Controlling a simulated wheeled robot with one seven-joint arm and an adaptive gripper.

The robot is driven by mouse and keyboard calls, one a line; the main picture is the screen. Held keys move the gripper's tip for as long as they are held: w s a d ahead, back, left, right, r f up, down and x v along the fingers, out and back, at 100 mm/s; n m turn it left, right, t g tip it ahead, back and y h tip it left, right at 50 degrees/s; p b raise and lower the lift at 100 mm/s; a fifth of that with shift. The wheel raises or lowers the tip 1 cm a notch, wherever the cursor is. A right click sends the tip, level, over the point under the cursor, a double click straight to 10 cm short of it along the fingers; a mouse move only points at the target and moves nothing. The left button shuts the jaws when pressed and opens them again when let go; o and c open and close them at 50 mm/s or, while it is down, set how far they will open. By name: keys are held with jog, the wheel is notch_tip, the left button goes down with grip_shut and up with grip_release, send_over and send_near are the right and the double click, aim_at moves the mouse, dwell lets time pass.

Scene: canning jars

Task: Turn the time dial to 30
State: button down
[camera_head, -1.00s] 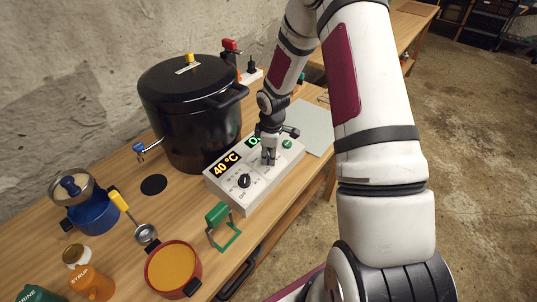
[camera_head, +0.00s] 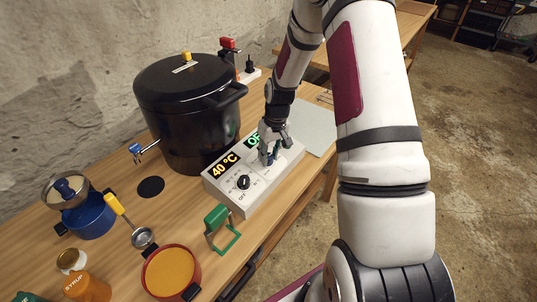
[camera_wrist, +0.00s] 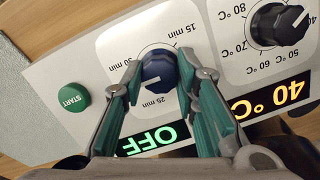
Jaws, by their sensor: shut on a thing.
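The time dial (camera_wrist: 159,66) is a dark blue knob with a white pointer mark, on a white panel printed with minute labels. In the wrist view, "15 min" and "25 min" can be read, with another minute label at the left that looks like "30 min". The pointer mark faces down and left, between the left-hand label and "25 min". My gripper (camera_wrist: 160,74) is shut on the dial, with one teal finger on each side. In the head view my gripper (camera_head: 268,158) points down onto the control box (camera_head: 228,200) and hides the dial. The green time display (camera_wrist: 153,138) reads OFF.
The black temperature dial (camera_wrist: 279,23) and orange 40 °C display (camera_wrist: 270,100) are beside it. A green START button (camera_wrist: 73,97) is on the other side. A large black pot (camera_head: 190,120) stands behind the box; a green-handled tool (camera_head: 220,228) stands in front.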

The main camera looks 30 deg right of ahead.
jog(key=m, duration=0.4)
jog(key=shift+m+y, duration=0.3)
dwell(0.3)
jog(key=c, duration=1.2)
grip_release()
jog(key=shift+s, duration=0.1)
jog(key=shift+c, duration=0.2)
notch_tip(320, 180, up, 12)
jog(key=d, duration=0.2)
jog(key=shift+s, duration=0.45)
jog(key=shift+a, duration=0.1)
